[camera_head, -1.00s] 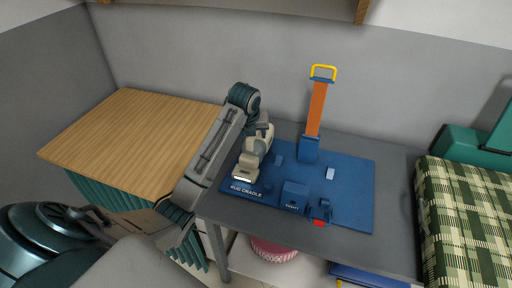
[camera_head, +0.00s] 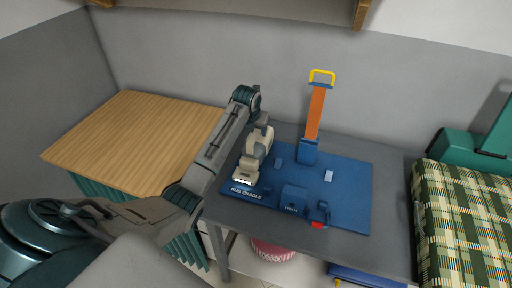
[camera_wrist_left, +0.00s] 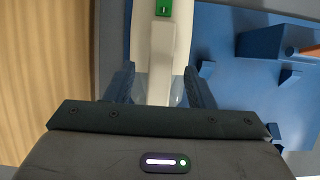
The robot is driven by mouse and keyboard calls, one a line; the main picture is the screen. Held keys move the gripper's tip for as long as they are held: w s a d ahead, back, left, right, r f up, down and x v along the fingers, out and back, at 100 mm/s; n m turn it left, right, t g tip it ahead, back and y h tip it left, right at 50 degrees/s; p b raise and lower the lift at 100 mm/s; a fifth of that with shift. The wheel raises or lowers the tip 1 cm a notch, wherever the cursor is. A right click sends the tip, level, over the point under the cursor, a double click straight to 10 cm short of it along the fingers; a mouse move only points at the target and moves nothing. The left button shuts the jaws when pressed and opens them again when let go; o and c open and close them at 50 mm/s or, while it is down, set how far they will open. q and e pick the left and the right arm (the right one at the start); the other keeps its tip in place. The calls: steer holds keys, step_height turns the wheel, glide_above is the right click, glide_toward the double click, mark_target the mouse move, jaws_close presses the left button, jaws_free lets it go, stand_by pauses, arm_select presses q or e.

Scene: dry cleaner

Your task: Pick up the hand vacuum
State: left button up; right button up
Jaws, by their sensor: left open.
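The hand vacuum (camera_head: 247,170) is a cream-white and grey appliance at the left end of a blue board, by the words "RUG CRADLE". In the left wrist view its pale handle (camera_wrist_left: 162,50), with a green button at the top, runs between my finger tips. My left gripper (camera_wrist_left: 160,88) is open, with one dark finger on each side of the handle and no clear grip on it. In the head view the left wrist hangs over the vacuum's far end and hides part of it. My right gripper is not in view.
The blue board (camera_head: 345,205) lies on a grey table (camera_head: 392,190) and holds an upright orange strap (camera_head: 315,112) with a yellow handle and several blue blocks. A wooden-topped cabinet (camera_head: 130,135) stands left. A plaid cushion (camera_head: 465,215) is at right. A grey wall rises behind.

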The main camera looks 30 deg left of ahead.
arm_select(q)
steer(key=shift+x, duration=1.2)
steer(key=shift+f, duration=0.25)
jaws_close()
steer(key=shift+r, duration=0.15)
stand_by(0.8)
